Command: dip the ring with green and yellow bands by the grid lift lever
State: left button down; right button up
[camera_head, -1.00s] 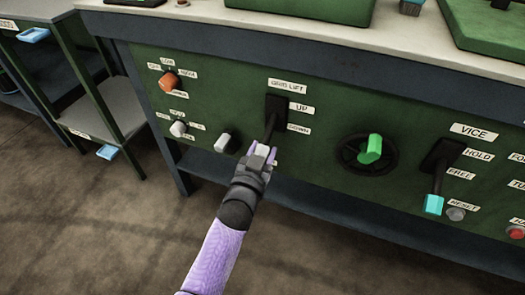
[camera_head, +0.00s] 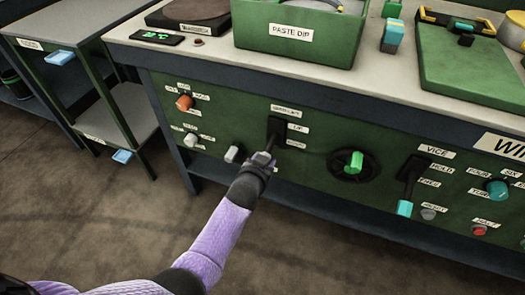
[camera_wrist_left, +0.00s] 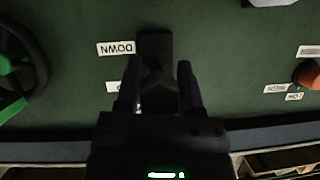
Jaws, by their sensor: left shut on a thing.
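The grid lift lever (camera_head: 273,139) is on the green front panel, its black arm pointing down toward the DOWN label. My left gripper (camera_head: 263,159) is shut on its lower end. In the left wrist view, the two fingers of my left gripper (camera_wrist_left: 160,82) lie either side of the dark lever (camera_wrist_left: 155,48). The green PASTE DIP tank (camera_head: 291,56) stands on the bench above. A yellow curved piece (camera_head: 350,11) shows at its top edge; I cannot tell whether it is the banded ring. My right gripper is not in view.
A green-handled wheel (camera_head: 354,163) and the VICE lever (camera_head: 407,190) are to the right on the panel. A pale knob (camera_head: 233,153) and orange knob (camera_head: 184,102) are to the left. A green tray (camera_head: 470,75) stands on the bench at right.

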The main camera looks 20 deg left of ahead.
aim_at(264, 153)
pick_arm(q)
notch_tip(264, 153, up, 3)
jog(key=g+p, duration=0.2)
jog(key=p, duration=0.2)
jog(key=shift+g, duration=0.4)
jog(key=shift+r+g+p, duration=0.2)
jog(key=shift+g+p, duration=0.2)
jog(key=shift+p, duration=0.05)
jog(key=shift+r+g+p, duration=0.35)
jog(key=shift+g+p, duration=0.1)
jog(key=shift+g, duration=0.25)
jog(key=shift+w+r+g, duration=0.1)
jog(key=shift+r+g, duration=0.2)
jog(key=shift+g, duration=0.2)
jog(key=shift+w+r+g, duration=0.1)
jog(key=shift+r+g, duration=0.2)
jog(key=shift+g, duration=0.2)
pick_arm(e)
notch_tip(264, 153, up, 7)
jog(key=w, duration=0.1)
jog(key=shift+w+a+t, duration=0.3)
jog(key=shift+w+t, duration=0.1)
pick_arm(q)
jog(key=shift+r, duration=0.15)
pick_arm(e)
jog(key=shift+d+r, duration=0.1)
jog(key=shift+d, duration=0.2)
